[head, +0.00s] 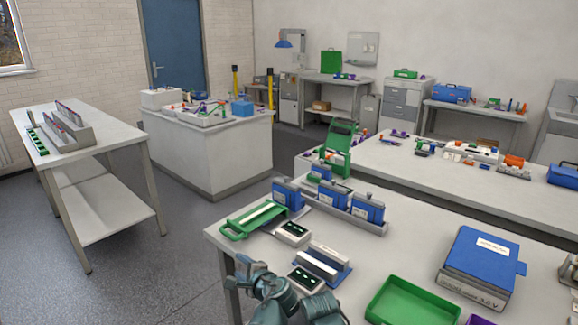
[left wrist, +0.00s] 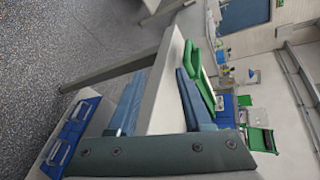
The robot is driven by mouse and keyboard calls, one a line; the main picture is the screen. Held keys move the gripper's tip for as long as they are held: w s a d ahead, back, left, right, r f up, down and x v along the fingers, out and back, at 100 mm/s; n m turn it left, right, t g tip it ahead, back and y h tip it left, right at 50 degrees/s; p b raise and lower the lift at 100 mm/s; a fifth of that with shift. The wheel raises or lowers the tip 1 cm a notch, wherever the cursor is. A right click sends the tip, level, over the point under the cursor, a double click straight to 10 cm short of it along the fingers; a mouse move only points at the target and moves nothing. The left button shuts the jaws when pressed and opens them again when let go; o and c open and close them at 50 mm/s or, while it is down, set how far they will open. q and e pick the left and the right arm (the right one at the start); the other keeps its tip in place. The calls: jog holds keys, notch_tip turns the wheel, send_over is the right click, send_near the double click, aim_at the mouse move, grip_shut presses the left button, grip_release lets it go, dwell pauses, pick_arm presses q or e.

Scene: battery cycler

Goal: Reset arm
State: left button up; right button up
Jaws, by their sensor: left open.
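My left gripper (head: 258,272) shows at the bottom of the head view, by the near-left edge of the closest workbench (head: 405,225). In the left wrist view its two blue-grey fingers (left wrist: 158,88) stand apart. Nothing is held between them; a pale bench edge shows behind the gap. The gripper is close to a small grey device (head: 304,279) and a grey block on a blue base (head: 322,262), with no clear contact. My right gripper is in neither view.
The bench carries a green tray with a handle (head: 238,222), several blue units (head: 368,208), a blue-topped box (head: 480,262) and an empty green bin (head: 412,302). A side table (head: 95,138) and a cabinet (head: 215,155) stand left. Open floor lies between.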

pick_arm(q)
jog(key=s+d+f+n+g+h+p, duration=0.2)
jog(key=s+d+n+g+h+p, duration=0.1)
jog(key=s, duration=0.6)
jog(key=s+d+f+n+g+h+p, duration=0.2)
jog(key=s+d+n+g+h+p, duration=0.2)
jog(key=s+d+n+g, duration=0.3)
jog(key=s+n+g, duration=0.1)
jog(key=s, duration=0.2)
jog(key=shift+s+d+f+p, duration=0.15)
jog(key=shift+d+f+p, duration=0.2)
jog(key=shift+f, duration=0.05)
